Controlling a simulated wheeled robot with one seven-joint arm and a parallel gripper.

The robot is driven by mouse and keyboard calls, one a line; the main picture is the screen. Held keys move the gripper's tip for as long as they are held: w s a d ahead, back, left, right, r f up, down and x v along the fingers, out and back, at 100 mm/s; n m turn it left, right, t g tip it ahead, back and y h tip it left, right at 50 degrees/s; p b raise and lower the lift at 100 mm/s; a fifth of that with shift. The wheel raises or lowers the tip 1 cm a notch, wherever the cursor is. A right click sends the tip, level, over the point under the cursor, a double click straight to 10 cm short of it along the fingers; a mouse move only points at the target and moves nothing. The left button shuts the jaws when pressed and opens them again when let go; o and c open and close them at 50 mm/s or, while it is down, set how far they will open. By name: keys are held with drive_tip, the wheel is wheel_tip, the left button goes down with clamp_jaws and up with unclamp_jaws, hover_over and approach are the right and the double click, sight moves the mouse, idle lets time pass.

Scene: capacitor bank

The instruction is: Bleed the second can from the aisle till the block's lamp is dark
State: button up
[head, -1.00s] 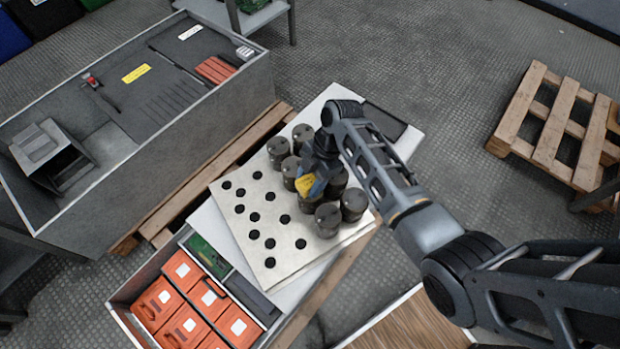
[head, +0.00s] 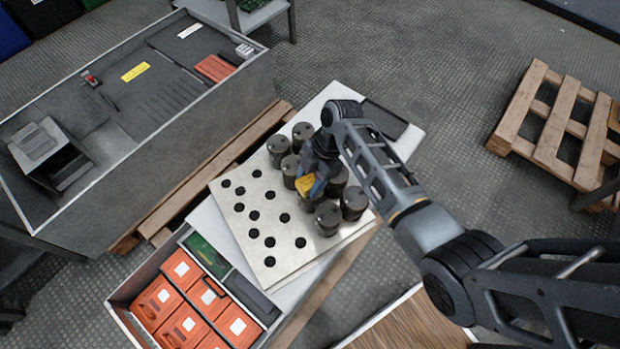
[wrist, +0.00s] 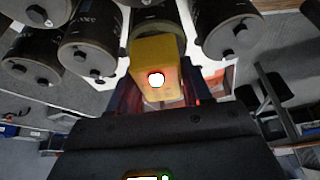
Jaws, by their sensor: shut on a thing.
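My gripper (head: 312,184) is shut on a yellow block (head: 306,185) among the dark cans. In the wrist view the block (wrist: 154,52) sits between the fingers, and its lamp (wrist: 156,79) is lit, white with a red rim. The block's far end meets or nearly meets a can (wrist: 158,20) behind it; contact is hidden. Other dark cans with studs stand on both sides, such as the left can (wrist: 90,42) and the right can (wrist: 232,35). In the head view a front can (head: 328,219) and a back can (head: 303,136) stand clear of the gripper. I cannot tell which can counts as second from the aisle.
A pale plate (head: 252,238) with several black holes bears the cans. A tray of orange boxes (head: 182,330) is at the front left, and a grey bench (head: 170,165) lies beyond a wooden pallet. Another pallet (head: 550,125) stands at the right, with open floor between.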

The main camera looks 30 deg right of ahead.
drive_tip(key=o, duration=1.3)
drive_tip(key=v, duration=0.7)
drive_tip(key=shift+d+r, duration=0.2)
drive_tip(key=shift+r, duration=0.1)
